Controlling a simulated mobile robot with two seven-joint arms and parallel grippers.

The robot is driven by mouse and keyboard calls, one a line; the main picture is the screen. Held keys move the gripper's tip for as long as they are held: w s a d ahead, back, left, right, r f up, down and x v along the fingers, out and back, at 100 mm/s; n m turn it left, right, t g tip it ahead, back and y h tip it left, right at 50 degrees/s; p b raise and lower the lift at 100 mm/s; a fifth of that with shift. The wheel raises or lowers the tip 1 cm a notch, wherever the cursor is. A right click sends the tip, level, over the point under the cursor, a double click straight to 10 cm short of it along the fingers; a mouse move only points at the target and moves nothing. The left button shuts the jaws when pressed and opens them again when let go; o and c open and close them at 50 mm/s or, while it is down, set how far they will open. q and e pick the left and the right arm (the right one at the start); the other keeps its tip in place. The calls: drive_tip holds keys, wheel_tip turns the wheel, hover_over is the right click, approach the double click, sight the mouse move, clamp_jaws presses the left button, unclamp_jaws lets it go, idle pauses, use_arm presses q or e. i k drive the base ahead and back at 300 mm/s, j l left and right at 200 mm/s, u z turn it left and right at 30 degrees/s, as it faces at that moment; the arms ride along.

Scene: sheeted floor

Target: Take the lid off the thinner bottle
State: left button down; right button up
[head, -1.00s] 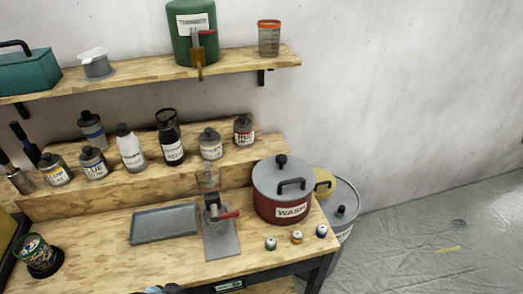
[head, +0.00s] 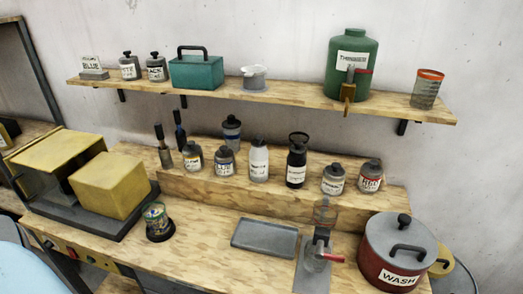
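On the upper shelf stands a large green container (head: 353,75) with a tap; its white label seems to begin with "TH", but I cannot read it surely. On the stepped riser below stand several capped bottles: a white one (head: 258,160), a black one (head: 297,162), a grey one with a white label (head: 333,180) and one with a red label (head: 370,177). Further left are bottles with yellow (head: 193,158) and blue (head: 224,162) labels. The small labels are too blurred to tell which bottle says thinner. Neither gripper is in view.
A red WASH pot (head: 396,255) with a grey lid stands at the bench's right. A grey tray (head: 265,237) and a clamp-like stand (head: 317,260) are left of it.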

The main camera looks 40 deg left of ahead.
sight(259, 142)
drive_tip(key=u, duration=1.15)
drive_tip(key=i+j, duration=0.1)
drive_tip(key=j, duration=0.5)
